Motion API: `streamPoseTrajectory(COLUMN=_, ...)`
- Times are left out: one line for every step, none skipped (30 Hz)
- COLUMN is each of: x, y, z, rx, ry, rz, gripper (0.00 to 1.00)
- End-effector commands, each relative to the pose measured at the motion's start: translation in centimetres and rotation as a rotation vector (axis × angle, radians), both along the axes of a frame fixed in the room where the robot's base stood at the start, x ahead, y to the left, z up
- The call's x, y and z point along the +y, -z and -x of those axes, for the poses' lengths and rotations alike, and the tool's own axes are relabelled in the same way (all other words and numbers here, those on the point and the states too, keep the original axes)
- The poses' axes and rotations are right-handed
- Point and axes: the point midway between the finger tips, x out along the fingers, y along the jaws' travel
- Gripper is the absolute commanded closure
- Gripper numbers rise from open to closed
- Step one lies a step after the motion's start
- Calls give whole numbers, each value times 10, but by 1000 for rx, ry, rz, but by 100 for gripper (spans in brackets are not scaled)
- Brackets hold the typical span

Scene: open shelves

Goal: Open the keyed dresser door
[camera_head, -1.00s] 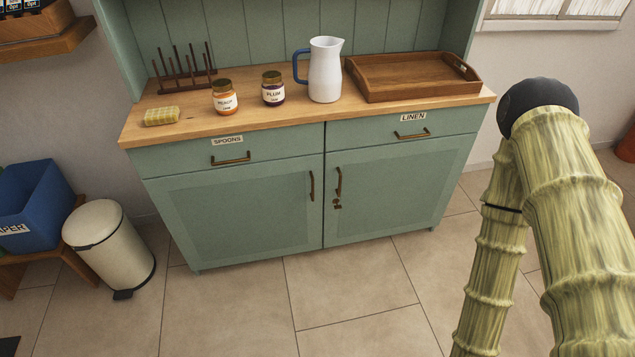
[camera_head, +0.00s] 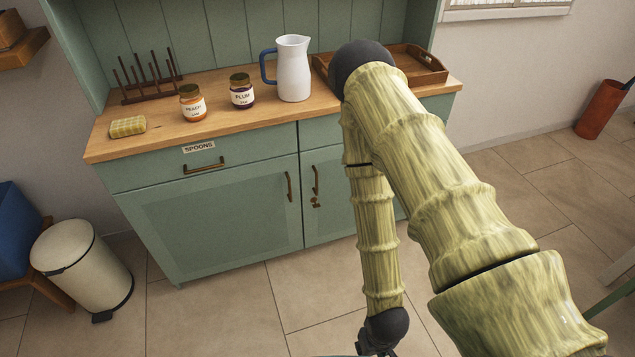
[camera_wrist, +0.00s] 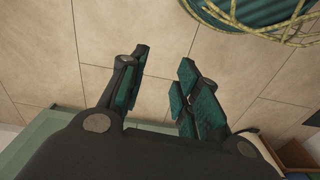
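The green dresser (camera_head: 110,187) has two lower doors, both shut. The right door (camera_head: 328,225) has an upright brass handle (camera_head: 316,180) near its left edge and a small brass lock fitting (camera_head: 316,203) just below. Whether a key sits in it is too small to tell. My arm hides the right part of this door and the drawer above it. My gripper (camera_wrist: 163,62) is open and empty in the wrist view, with floor tiles between its fingers. In the head view only its top shows at the bottom edge, low in front of the dresser and apart from it.
The left door (camera_head: 220,215) has its own handle. A white jug (camera_head: 294,72), two jars, a sponge (camera_head: 127,127), a rack and a wooden tray (camera_head: 425,68) stand on top. A cream pedal bin (camera_head: 75,265) stands at left. The tiled floor in front is clear.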

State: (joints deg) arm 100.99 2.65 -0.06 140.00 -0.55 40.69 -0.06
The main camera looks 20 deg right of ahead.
Motion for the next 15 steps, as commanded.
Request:
streamPoseTrajectory(x=0, y=14, z=-12, rx=-25, ry=-1, rz=-4, gripper=68)
streamPoseTrajectory(x=0, y=19, z=-20, rx=-42, ry=-3, rz=-7, gripper=68)
streamPoseTrajectory(x=0, y=27, z=-32, rx=-71, ry=-5, rz=-13, gripper=68)
streamPoseTrajectory(x=-1, y=32, z=-43, rx=-93, ry=-7, rz=-16, gripper=68)
streamPoseTrajectory(x=-2, y=37, z=-53, rx=-116, ry=-8, rz=-20, gripper=68)
streamPoseTrajectory(x=-3, y=44, z=-67, rx=-148, ry=-11, rz=-26, gripper=68)
streamPoseTrajectory(x=-4, y=48, z=-78, rx=-175, ry=-13, rz=-31, gripper=68)
streamPoseTrajectory(x=-4, y=53, z=-89, rx=-199, ry=-15, rz=-34, gripper=68)
streamPoseTrajectory(x=-5, y=58, z=-104, rx=-231, ry=-18, rz=-40, gripper=68)
streamPoseTrajectory(x=-5, y=61, z=-115, rx=-257, ry=-22, rz=-44, gripper=68)
streamPoseTrajectory(x=-5, y=64, z=-125, rx=-281, ry=-24, rz=-48, gripper=68)
streamPoseTrajectory(x=-6, y=68, z=-139, rx=-314, ry=-27, rz=-52, gripper=68)
streamPoseTrajectory(x=-6, y=71, z=-151, rx=-339, ry=-31, rz=-56, gripper=68)
streamPoseTrajectory(x=-7, y=73, z=-161, rx=-364, ry=-34, rz=-60, gripper=68)
streamPoseTrajectory(x=-8, y=76, z=-175, rx=-396, ry=-36, rz=-64, gripper=68)
